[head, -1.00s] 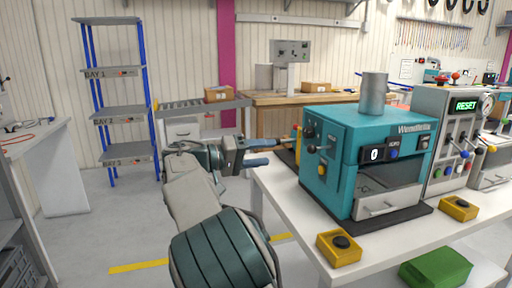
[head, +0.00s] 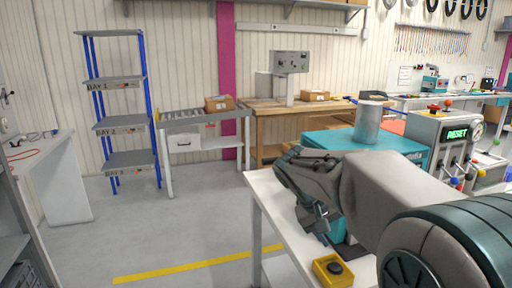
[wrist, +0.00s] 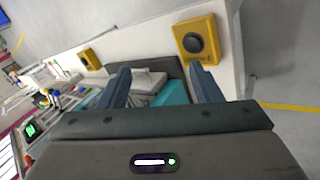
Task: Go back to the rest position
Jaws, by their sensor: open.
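My gripper (wrist: 162,85) is open and empty in the wrist view, its two blue-grey fingers apart above the white bench. In the head view my arm reaches across from the right, and my gripper (head: 322,222) hangs low in front of the teal machine (head: 345,139). My arm hides most of that machine's front. A yellow button box (head: 333,270) sits on the bench near my gripper, and it also shows close to the right finger in the wrist view (wrist: 196,41).
The white bench (head: 268,190) carries the teal machine with a grey cylinder (head: 368,122) on top and a grey machine reading RESET (head: 440,130). A blue-post shelf (head: 122,125) stands at the back left. The floor left of the bench is clear, with a yellow line (head: 190,269).

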